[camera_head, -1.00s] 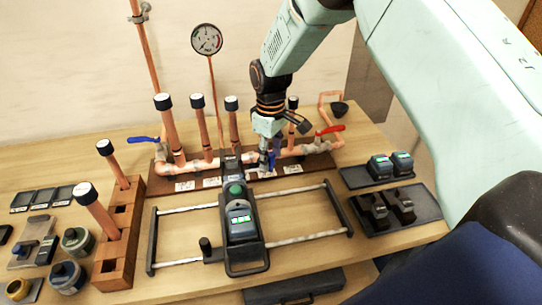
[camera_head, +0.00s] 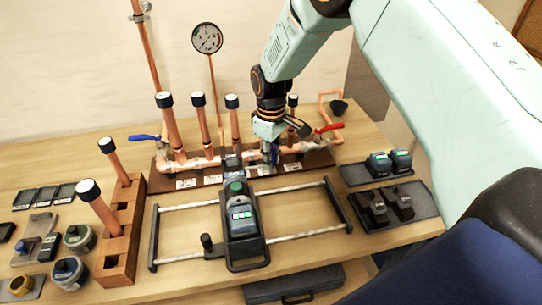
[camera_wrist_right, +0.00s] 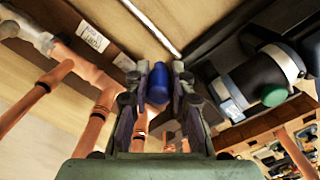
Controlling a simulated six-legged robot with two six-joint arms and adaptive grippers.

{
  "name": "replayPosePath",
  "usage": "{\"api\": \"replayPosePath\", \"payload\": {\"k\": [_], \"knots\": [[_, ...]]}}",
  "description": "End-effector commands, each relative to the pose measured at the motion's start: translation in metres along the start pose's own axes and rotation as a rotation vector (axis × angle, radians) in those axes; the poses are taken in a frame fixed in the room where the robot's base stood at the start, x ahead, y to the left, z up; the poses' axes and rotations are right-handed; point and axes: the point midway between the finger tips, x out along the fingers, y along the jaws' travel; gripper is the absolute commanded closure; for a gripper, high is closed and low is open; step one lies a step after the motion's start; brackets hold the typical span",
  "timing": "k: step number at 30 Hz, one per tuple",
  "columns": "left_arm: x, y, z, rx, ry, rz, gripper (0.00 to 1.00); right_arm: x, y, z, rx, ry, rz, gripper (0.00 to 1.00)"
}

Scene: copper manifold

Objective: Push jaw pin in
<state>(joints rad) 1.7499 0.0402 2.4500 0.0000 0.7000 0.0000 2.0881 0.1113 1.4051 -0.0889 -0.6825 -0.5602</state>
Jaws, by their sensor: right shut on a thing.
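My right gripper (camera_head: 270,158) is low in front of the copper manifold, just right of the press tool's front end. In the right wrist view its fingers (camera_wrist_right: 158,90) are shut on a blue cylindrical piece (camera_wrist_right: 158,83). I cannot tell for sure whether this is the jaw pin. The dark press tool (camera_head: 240,215) with a green button and lit display lies on a sliding cradle; it also shows in the right wrist view (camera_wrist_right: 255,80). Its jaw end is partly hidden, and no pin hole is clear. My left gripper is not in view.
Capped copper pipes (camera_head: 167,125) rise from the manifold behind the gripper. A red valve handle (camera_head: 329,128) is to its right. A wooden pipe rack (camera_head: 120,245) stands left of the cradle rails (camera_head: 305,233). Black trays (camera_head: 425,200) lie at right.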

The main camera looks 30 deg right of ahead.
Motion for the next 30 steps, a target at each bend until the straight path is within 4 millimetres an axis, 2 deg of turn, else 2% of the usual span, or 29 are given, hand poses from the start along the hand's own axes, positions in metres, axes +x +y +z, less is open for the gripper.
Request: {"api": "replayPosePath", "payload": {"k": [14, 22, 29, 30], "knots": [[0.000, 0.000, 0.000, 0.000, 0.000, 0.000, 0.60, 0.000, -0.001, -0.001, 0.002, 0.001, 0.000, 1.00], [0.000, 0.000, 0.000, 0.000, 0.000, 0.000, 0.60, 0.000, -0.019, -0.019, -0.002, 0.001, 0.000, 1.00], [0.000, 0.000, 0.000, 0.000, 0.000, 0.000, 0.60, 0.000, -0.019, -0.019, 0.000, 0.000, 0.000, 1.00], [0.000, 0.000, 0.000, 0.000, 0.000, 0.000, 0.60, 0.000, -0.019, -0.019, 0.000, 0.000, 0.000, 0.78]]}}
